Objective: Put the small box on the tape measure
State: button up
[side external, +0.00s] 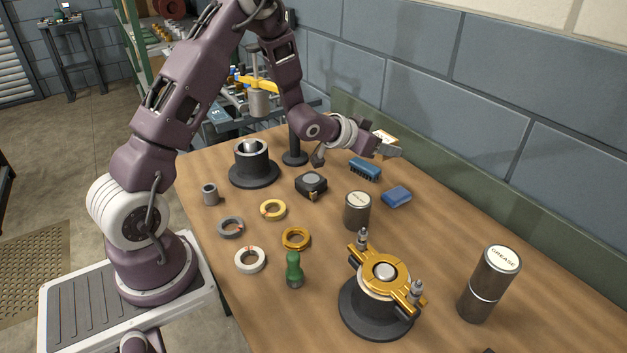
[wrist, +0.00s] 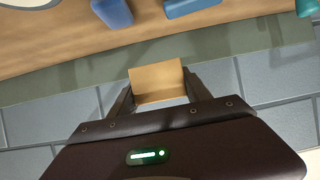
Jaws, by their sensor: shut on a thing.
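The small box (wrist: 158,80), with a tan face, is held between the two fingers of my gripper (wrist: 163,92) in the wrist view. In the side view my gripper (side external: 388,148) is raised near the back edge of the table, and the box (side external: 384,136) shows partly above it with orange and white faces. The tape measure (side external: 311,183), black and grey, lies on the table to the left of and below my gripper, apart from the box. I do not see the tape measure in the wrist view.
A blue brush (side external: 365,169) and a blue block (side external: 396,196) lie below my gripper. A short can (side external: 357,211), a black holder (side external: 254,165) and several rings (side external: 272,210) surround the tape measure. A block wall (side external: 440,90) stands behind the table.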

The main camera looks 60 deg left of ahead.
jog(key=s+a+r, duration=0.1)
jog(key=s+a, duration=0.6)
jog(key=s, duration=0.1)
send_over(313, 180)
jog(key=w, duration=0.1)
jog(key=f, duration=0.6)
jog(key=s+f, duration=0.1)
jog(key=f, duration=0.2)
jog(key=shift+a+f, duration=0.1)
jog(key=shift+f, duration=0.05)
jog(key=shift+f, duration=0.15)
jog(key=o, duration=1.7)
jog(key=shift+c, duration=0.2)
